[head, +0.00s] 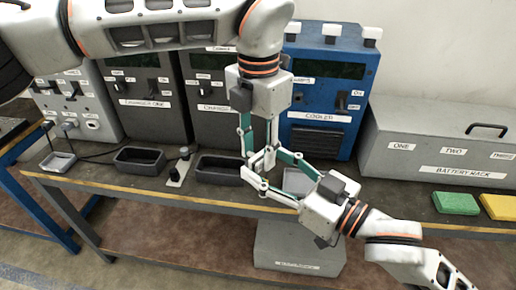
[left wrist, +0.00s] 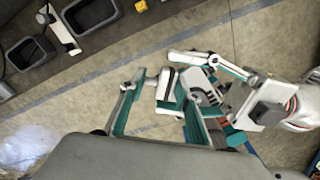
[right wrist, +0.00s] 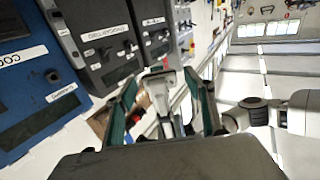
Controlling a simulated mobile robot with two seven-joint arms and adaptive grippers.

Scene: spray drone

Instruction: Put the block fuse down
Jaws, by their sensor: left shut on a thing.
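The block fuse appears as a small pale piece (head: 264,160) between the fingers of my left gripper (head: 258,148), which points down over the front of the bench. In the left wrist view, a pale piece (left wrist: 164,85) shows between its teal-lined fingers. Fingers partly hide the fuse, and its exact outline is unclear. My right gripper (head: 278,172) comes in from the lower right, its fingers spread close to the left fingertips. In the right wrist view, its fingers (right wrist: 165,105) stand apart with a pale part between them. I cannot tell whether they touch the fuse.
A grey box (head: 298,245) sits below.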

